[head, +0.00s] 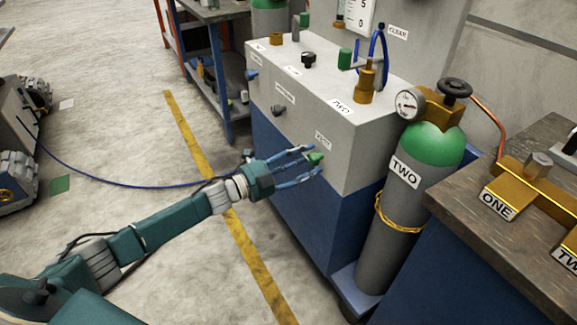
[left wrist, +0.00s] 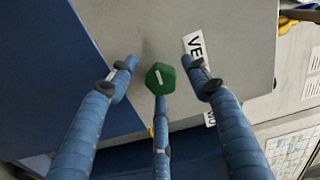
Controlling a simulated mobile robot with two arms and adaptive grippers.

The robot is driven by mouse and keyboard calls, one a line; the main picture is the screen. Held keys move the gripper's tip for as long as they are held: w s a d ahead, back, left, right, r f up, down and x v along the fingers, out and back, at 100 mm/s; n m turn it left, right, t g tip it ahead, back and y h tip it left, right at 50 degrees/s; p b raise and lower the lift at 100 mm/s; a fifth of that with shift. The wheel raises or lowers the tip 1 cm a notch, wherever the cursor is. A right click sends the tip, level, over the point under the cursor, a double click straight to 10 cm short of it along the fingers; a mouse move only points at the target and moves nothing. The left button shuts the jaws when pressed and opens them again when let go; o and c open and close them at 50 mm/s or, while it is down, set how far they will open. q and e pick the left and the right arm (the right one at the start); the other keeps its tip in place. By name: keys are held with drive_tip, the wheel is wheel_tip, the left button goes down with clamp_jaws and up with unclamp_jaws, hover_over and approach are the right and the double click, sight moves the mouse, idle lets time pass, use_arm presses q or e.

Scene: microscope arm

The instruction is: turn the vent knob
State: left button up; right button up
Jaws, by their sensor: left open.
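The green vent knob (head: 315,158) sits on the front face of the grey and blue cabinet (head: 345,165), just below a label. In the left wrist view the hexagonal green knob (left wrist: 160,78) has a pale mark on its face, and a label (left wrist: 194,48) starting "VE" is beside it. My left gripper (head: 304,164) is open at the knob. In the left wrist view its blue fingers (left wrist: 163,84) stand on both sides of the knob, with a third finger just below it. I cannot tell whether any finger touches it. My right gripper is not in view.
A grey cylinder with a green top (head: 437,143) labelled TWO, with a gauge (head: 408,104), stands right of the cabinet. A bench (head: 535,225) with brass fittings is at the right. A blue hose (head: 120,183) lies on the floor at left. Open floor lies left of the cabinet.

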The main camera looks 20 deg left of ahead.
use_arm(q)
drive_tip(key=v, duration=1)
drive_tip(key=shift+s+a, duration=0.2)
drive_tip(key=shift+a, duration=0.1)
